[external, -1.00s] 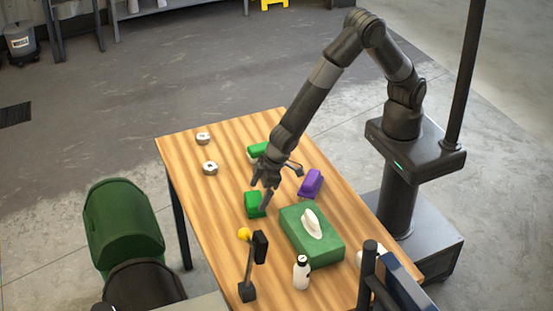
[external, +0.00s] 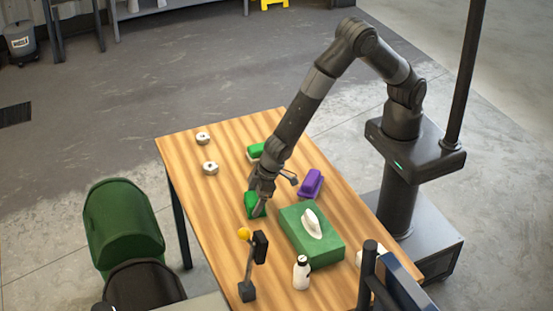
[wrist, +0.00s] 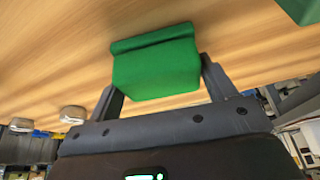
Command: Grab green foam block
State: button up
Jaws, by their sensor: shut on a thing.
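A green foam block (external: 251,205) is on the wooden table, left of the tissue box. My gripper (external: 259,202) is down at it and partly covers it in the external view. In the wrist view the green block (wrist: 157,68) sits between the two fingers of my gripper (wrist: 160,85), and the jaws are shut on it. The block appears to be at the tabletop; I cannot tell whether it touches it. A second green block with a pale base (external: 256,150) lies farther back, partly behind my arm.
A green tissue box (external: 318,250), a purple block (external: 311,183), a white bottle (external: 301,273) and a stand with a yellow ball (external: 246,291) are nearby. Two small round pale items (external: 210,168) lie at the far left. The table's left middle is clear.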

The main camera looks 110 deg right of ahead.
jog(key=shift+c, duration=1)
jog(key=shift+r, duration=0.1)
